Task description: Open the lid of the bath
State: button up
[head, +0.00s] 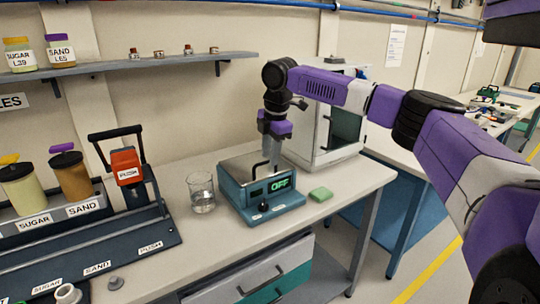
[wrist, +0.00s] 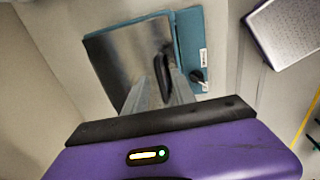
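My gripper (head: 271,160) points down over the lid at the handle. In the wrist view the handle (wrist: 163,72) shows between the two grey fingertips (wrist: 163,88). Whether the fingers press on it cannot be made out. The lower end of the handle is partly hidden by the fingers.
A glass beaker (head: 202,193) stands close left of the bath, and a green sponge (head: 320,194) lies at its right. A white cabinet (head: 308,135) stands behind to the right. A dispenser rack with a red PUSH block (head: 127,166) is on the left.

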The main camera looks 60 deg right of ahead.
jog(key=shift+f, duration=0.25)
grip_shut()
dwell(1.4)
